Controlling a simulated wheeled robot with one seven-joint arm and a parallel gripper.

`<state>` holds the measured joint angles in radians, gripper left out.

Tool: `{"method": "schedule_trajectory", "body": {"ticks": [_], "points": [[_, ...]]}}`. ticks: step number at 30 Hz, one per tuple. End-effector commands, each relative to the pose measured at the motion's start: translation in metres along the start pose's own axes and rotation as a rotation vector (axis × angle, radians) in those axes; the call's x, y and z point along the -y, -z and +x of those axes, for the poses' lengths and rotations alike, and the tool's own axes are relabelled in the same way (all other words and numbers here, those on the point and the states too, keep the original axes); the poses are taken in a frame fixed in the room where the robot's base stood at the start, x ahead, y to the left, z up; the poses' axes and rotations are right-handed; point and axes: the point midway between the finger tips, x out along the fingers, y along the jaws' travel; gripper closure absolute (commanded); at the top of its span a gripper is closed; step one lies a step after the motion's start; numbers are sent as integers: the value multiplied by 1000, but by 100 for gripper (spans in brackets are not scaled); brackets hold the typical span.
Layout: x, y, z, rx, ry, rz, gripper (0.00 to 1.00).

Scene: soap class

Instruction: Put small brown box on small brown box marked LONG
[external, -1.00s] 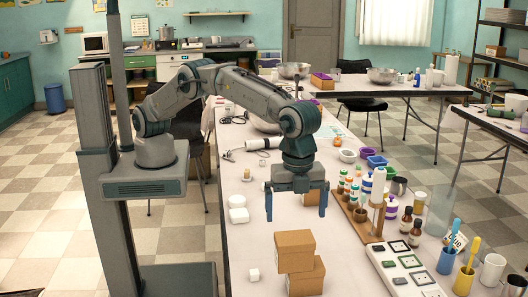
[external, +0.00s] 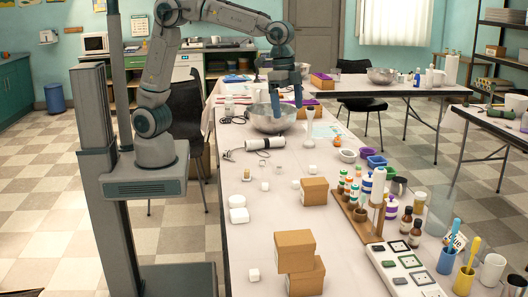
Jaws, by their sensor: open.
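A small brown box (external: 295,251) rests on top of another small brown box (external: 308,279) at the near end of the long table. The upper box sits slightly left of the lower one and hides much of it. A third small brown box (external: 314,191) stands alone farther back. I cannot read a LONG marking on any box. My gripper (external: 287,104) is open and empty, pointing down near the metal bowl at the table's far part, well away from the boxes.
The large metal bowl (external: 271,118) is below my gripper. A wooden rack with bottles (external: 353,213) and a white tray (external: 405,268) line the right side. White soap-like blocks (external: 238,208) lie on the left. The table between the stacked boxes and the lone box is clear.

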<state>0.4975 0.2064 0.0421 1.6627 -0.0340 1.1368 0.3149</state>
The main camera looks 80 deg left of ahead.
Motion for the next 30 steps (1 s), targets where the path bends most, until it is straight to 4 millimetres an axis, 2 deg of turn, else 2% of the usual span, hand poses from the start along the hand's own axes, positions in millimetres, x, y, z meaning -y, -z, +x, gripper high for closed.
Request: {"method": "schedule_trajectory", "body": {"ticks": [1,6,12,16,18,22,30], "points": [[13,-27,-10,-14,9,-64,0],[36,-109,-24,-45,40,-265,0],[39,-206,-22,-81,82,-495,0],[31,-257,-12,-102,108,-623,0],[27,-277,-6,-110,120,-675,0],[20,-300,2,-120,133,-737,0],[18,-307,6,-122,138,-758,0]]}}
